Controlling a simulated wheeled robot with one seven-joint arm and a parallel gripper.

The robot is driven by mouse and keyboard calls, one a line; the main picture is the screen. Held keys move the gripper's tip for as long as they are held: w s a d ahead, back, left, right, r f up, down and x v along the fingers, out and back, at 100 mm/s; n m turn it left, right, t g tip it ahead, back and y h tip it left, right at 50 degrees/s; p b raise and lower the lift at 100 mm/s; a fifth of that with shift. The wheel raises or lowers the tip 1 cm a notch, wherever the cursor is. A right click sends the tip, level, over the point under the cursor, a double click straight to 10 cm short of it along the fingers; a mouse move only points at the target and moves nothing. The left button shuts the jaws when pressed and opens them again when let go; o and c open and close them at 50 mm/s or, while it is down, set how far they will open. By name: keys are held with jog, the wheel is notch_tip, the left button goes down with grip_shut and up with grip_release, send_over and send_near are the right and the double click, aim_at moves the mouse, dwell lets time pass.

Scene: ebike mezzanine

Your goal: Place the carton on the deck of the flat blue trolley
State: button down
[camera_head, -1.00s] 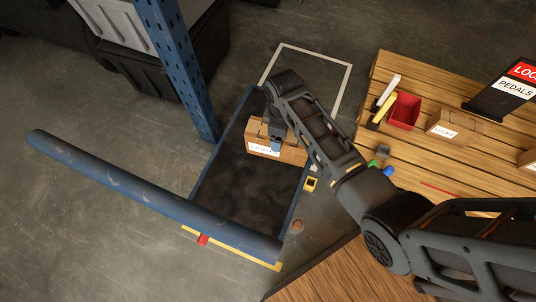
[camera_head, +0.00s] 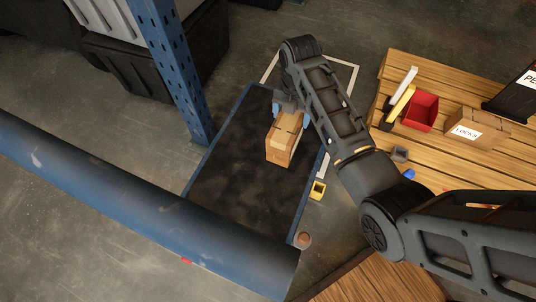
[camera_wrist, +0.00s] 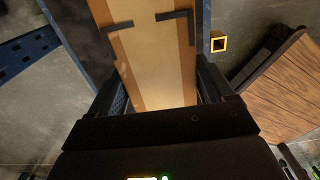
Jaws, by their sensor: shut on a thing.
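The brown carton (camera_head: 283,143) is over the far part of the flat blue trolley's dark deck (camera_head: 235,195) in the head view. My gripper (camera_head: 287,106) is shut on it at its far end. The wrist view shows the carton's taped top (camera_wrist: 152,60) between the two fingers of my gripper (camera_wrist: 160,92). Whether the carton's underside touches the deck or hangs above it I cannot tell. My arm hides part of the trolley's far right edge.
A blue perforated post (camera_head: 173,75) stands left of the deck. A wooden pallet (camera_head: 440,165) at right bears a red bin (camera_head: 420,111) and a LOCKS box (camera_head: 470,131). A yellow item (camera_head: 317,190) lies beside the trolley.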

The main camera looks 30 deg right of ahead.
jog(key=w+a+f+b, duration=0.2)
jog(key=a+f+b, duration=0.5)
jog(key=a+f, duration=0.3)
jog(key=shift+w+a+f, duration=0.2)
jog(key=shift+a+f, duration=0.2)
jog(key=shift+a, duration=0.25)
jog(key=shift+f, duration=0.15)
grip_release()
notch_tip(320, 180, up, 12)
jog(key=p, duration=0.5)
